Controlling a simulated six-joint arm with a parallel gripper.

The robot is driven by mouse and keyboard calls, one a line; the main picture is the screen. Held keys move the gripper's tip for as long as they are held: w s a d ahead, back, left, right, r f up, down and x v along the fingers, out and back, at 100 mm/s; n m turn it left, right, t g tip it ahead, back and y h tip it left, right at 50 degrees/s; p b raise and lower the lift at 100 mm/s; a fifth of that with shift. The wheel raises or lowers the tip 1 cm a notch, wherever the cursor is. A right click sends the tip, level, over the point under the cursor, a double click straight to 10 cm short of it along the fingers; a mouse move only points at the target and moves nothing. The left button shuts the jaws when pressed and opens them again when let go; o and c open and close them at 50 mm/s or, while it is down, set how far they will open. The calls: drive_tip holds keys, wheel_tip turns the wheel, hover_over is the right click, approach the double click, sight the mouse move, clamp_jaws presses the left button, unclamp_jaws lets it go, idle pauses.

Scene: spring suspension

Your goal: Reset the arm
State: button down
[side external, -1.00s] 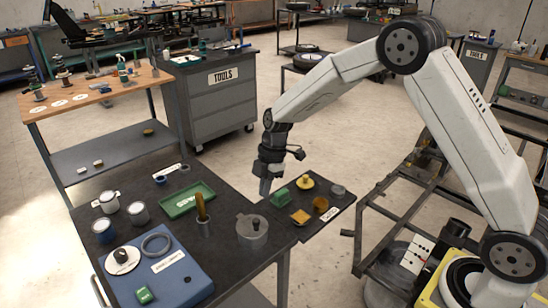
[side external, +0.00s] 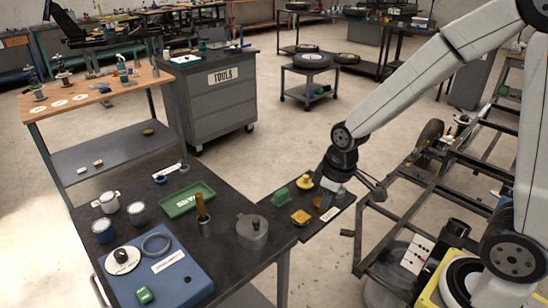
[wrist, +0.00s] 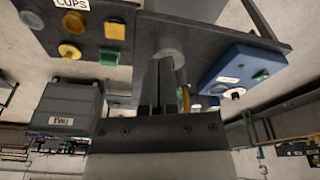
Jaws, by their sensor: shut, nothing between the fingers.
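My gripper (wrist: 157,68) shows in the wrist view with its two dark fingers together and nothing between them. The panel carries a green block (side external: 279,197), a yellow knobbed piece (side external: 305,182) and an orange-yellow square piece (side external: 300,217).
The dark workbench (side external: 215,262) holds a blue case (side external: 190,285), a green tray (side external: 188,199), a grey lidded pot (side external: 251,232) and several cups. A dark metal frame (side external: 400,235) stands at the right.

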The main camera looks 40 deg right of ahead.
drive_tip(key=shift+s+d+m+t, duration=0.15)
drive_tip(key=shift+s+m, duration=0.8)
drive_tip(key=shift+s, duration=0.35)
drive_tip(key=shift+s+d+m+t, duration=0.15)
drive_tip(key=shift+s+m, duration=0.8)
drive_tip(key=shift+s, duration=0.3)
